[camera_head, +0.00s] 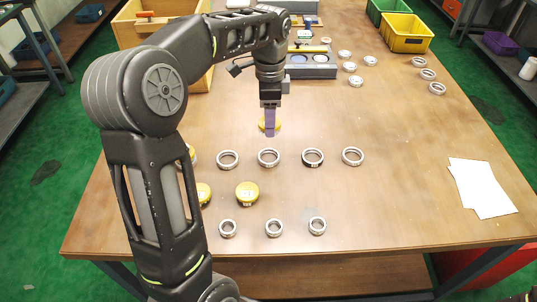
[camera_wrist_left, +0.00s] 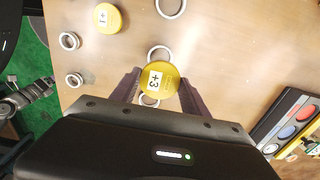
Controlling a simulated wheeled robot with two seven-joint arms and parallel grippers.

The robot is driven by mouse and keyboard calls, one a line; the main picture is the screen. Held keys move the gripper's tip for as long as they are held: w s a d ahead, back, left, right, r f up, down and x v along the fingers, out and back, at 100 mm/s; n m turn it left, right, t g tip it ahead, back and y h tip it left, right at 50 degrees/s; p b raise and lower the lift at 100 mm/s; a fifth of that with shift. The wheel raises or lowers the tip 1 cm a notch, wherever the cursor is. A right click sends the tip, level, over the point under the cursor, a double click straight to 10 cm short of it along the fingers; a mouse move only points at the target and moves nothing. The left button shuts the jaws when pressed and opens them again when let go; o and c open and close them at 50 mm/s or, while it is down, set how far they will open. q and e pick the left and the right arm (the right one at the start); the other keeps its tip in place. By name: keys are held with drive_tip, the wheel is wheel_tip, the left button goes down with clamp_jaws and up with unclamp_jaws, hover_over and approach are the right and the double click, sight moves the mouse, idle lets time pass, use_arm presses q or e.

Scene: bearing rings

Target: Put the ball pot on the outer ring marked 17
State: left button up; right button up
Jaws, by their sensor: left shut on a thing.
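My left gripper (camera_head: 269,126) is shut on a yellow round pot (camera_head: 277,124) and holds it above the table, behind the row of larger rings. In the left wrist view the pot (camera_wrist_left: 158,80) is between the two fingers, its lid label reading "+3". A row of larger steel rings lies on the table: ring (camera_head: 228,159), ring (camera_head: 259,158), dark-edged ring (camera_head: 304,158) and ring (camera_head: 343,157). Their marks are too small to read, so I cannot tell which is 17. My right gripper is not in view.
Other yellow pots (camera_head: 247,194) (camera_head: 203,194) stand nearer, partly behind my arm. Smaller rings (camera_head: 220,229) (camera_head: 266,229) (camera_head: 309,227) lie in front. More rings (camera_head: 350,67) lie at the back right. A grey block (camera_head: 312,72), yellow bin (camera_head: 405,34) and white papers (camera_head: 482,188) flank free table.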

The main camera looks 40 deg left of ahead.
use_arm(q)
drive_tip(key=shift+a+f, duration=0.1)
hover_over(269, 156)
drive_tip(key=shift+f, duration=2.45)
drive_tip(key=shift+f, duration=2.5)
drive_tip(key=shift+f, duration=0.1)
drive_tip(key=o, duration=1.5)
wheel_tip(269, 156, up, 12)
drive_tip(key=shift+r, duration=0.15)
